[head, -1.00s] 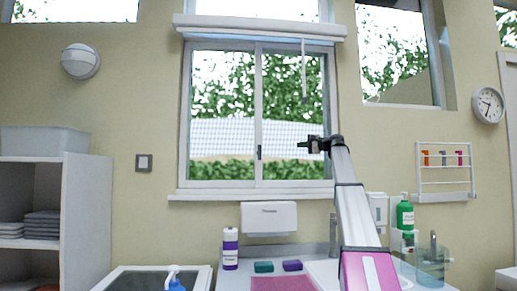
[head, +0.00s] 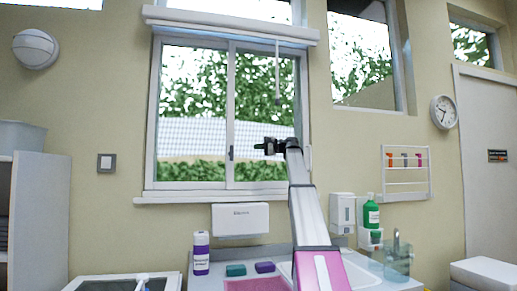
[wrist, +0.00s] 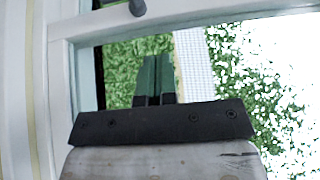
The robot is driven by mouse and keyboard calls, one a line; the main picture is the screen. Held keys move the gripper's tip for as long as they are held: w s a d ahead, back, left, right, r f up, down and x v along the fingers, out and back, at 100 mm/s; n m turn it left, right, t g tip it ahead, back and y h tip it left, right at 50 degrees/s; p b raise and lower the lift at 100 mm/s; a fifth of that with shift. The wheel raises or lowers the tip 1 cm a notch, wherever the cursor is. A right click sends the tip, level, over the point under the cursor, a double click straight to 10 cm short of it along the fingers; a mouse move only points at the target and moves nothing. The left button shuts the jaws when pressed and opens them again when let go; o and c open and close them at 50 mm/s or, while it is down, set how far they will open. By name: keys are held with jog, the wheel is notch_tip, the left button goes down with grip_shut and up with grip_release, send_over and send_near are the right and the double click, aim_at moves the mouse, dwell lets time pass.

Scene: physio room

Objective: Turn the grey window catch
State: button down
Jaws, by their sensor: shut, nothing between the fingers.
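The grey window catch (head: 230,153) is a small dark upright piece on the middle stile of the sliding window. In the wrist view a rounded grey knob (wrist: 138,8) on the pale frame at the top edge appears to be the catch, partly cut off. My gripper (head: 258,147) is just right of the catch in the head view, in front of the right pane. In the wrist view its dark fingers (wrist: 154,78) are together and empty, pointing toward the frame. A gap shows between fingertips and knob; nothing touches it.
A blind cord (head: 277,85) hangs above my gripper. The space before the left pane is clear.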

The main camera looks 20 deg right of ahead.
aim_at(231, 153)
jog(key=x, duration=0.2)
jog(key=s+x, duration=0.1)
jog(key=x, duration=0.2)
jog(key=a+x, duration=0.1)
jog(key=x, duration=0.2)
jog(key=shift+s, duration=0.2)
jog(key=shift+s+a, duration=0.15)
jog(key=shift+a, duration=0.6)
